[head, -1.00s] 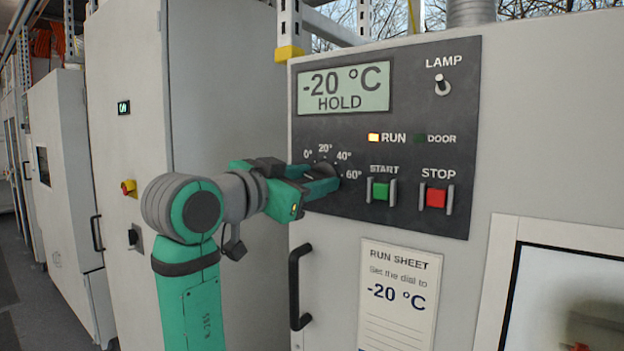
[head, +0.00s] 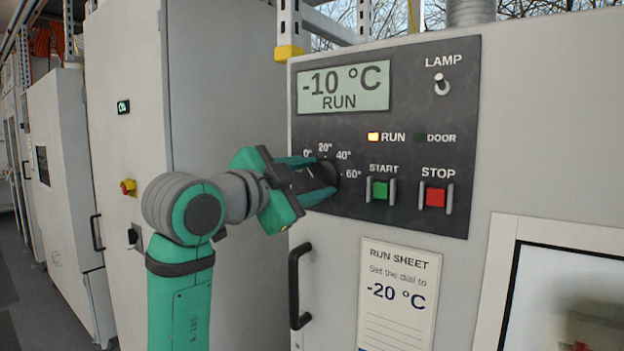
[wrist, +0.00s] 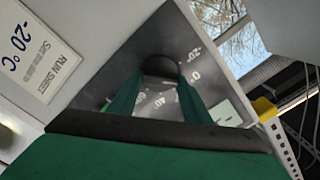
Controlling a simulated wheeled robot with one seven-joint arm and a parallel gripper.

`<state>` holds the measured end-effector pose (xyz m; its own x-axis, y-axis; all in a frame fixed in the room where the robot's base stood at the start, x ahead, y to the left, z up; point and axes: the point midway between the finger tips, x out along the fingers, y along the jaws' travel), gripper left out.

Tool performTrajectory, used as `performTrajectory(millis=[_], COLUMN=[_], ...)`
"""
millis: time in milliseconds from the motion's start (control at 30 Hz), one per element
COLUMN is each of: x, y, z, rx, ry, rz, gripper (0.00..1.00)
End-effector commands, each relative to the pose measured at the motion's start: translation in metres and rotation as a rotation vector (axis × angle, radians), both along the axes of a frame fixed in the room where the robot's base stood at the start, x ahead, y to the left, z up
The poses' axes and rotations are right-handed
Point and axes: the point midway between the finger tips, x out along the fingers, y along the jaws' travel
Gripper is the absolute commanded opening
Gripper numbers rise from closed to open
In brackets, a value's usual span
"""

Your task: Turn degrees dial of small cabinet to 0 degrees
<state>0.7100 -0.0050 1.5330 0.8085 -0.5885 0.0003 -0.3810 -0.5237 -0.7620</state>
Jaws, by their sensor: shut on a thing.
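The degrees dial (head: 326,174) is a dark round knob on the dark panel of the small cabinet (head: 385,140), with marks 0°, 20°, 40° and 60° showing around it. My gripper (head: 318,178) is shut on the dial, with a green finger on each side of it and the jaws rolled at a slant. In the wrist view the dial (wrist: 160,68) sits between the two fingers, near the -20 and 0 marks. The pointer of the dial cannot be made out. The display (head: 343,88) reads -10 °C RUN.
The green START button (head: 380,190) and red STOP button (head: 436,196) are right of the dial. A LAMP switch (head: 442,85) is above. The run sheet (head: 398,295) reads "Set the dial to -20 °C". A black door handle (head: 299,286) stands out below my gripper.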

Motion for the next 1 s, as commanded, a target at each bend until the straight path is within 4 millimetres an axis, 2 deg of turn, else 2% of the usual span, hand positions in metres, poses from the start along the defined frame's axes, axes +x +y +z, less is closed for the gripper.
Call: performTrajectory(millis=[400,433,500,833,1000], x=[0.0,0.0,0.0,-0.002,-0.017], y=[0.001,0.001,0.001,0.003,0.014], z=[0.0,0.0,0.0,0.0,0.0], rx=[0.005,0.005,0.005,0.005,0.006], ry=[-0.005,-0.005,-0.005,-0.005,-0.005], rz=[0.001,0.001,0.002,0.002,0.003], gripper=[0.21,0.51,0.62,0.62,0.62])
